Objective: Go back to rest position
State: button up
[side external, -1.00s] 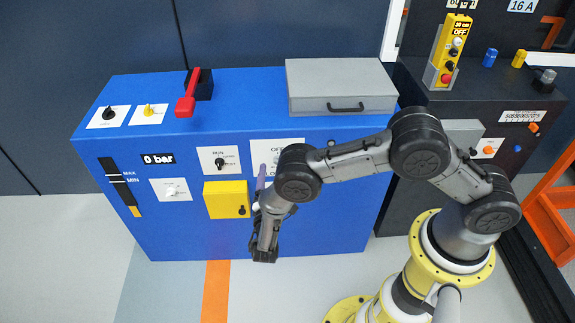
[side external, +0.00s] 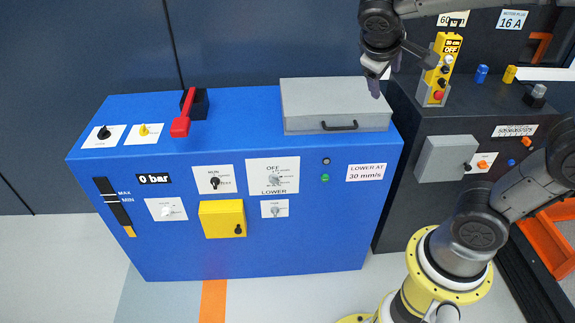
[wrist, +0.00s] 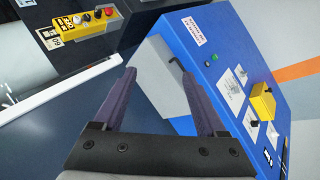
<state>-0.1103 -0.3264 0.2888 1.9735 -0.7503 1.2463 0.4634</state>
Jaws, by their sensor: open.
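My gripper (side external: 384,84) is raised at the top of the side external view, above the right end of the grey lidded box on the blue cabinet (side external: 130,240). In the wrist view its two purple-grey fingers (wrist: 165,98) stand apart with nothing between them. No contact between the gripper and the cabinet or box is visible. My forearm leaves the top of the side external view, so part of the arm is hidden.
The grey box (side external: 310,107) and a red-handled lever (side external: 182,120) stand on the cabinet's top. A dark cabinet (side external: 400,215) at right carries a yellow pendant (side external: 441,65) near my gripper. An orange frame (side external: 540,250) stands at far right. The floor in front is clear.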

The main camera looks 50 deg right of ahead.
jog(key=s+a+f+n+t+y, duration=0.1)
jog(key=s+a+f+t+y, duration=0.3)
jog(key=s+a+y, duration=0.3)
jog(key=s+a, duration=0.3)
jog(key=a, duration=0.1)
jog(key=shift+s+a+f+y, duration=0.2)
jog(key=shift+s+f+y, duration=0.05)
jog(key=shift+y, duration=0.15)
dwell(1.1)
